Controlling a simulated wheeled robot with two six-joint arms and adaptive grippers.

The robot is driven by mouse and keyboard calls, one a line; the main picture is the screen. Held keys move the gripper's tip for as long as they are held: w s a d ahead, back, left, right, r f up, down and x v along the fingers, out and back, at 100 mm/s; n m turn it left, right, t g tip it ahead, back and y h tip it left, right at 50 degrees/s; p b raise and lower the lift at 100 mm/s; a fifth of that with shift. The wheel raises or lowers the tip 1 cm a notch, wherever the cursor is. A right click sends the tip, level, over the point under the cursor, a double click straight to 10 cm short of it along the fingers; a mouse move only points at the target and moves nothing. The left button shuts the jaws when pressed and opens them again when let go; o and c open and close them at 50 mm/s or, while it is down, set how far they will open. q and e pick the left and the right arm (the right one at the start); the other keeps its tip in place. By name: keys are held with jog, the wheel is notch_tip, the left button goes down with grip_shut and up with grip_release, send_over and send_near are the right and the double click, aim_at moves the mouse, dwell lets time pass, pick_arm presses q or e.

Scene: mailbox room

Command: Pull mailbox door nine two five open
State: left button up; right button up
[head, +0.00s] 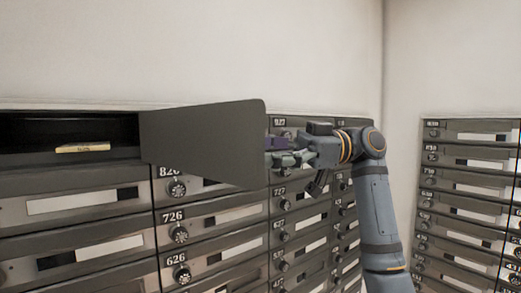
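A plain dark grey mailbox door (208,140) stands swung outward in the top row, hinged at the right side of an open compartment (60,130). Its number is not visible, but the column to its right reads 826, 726 and 626 below. A small yellow labelled item (83,148) lies inside the compartment. My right gripper (272,151) is at the door's free right edge, its fingertips partly hidden behind the door. I cannot tell whether it holds the edge or is only beside it. My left gripper is out of view.
Closed mailbox doors with round dials, such as 726 (205,228), fill the rows below. A second mailbox bank (470,190) stands at the right past the wall corner. The wall above (180,50) is bare.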

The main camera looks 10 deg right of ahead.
jog(key=w+d, duration=0.2)
jog(key=d, duration=0.9)
jog(key=shift+d, duration=0.35)
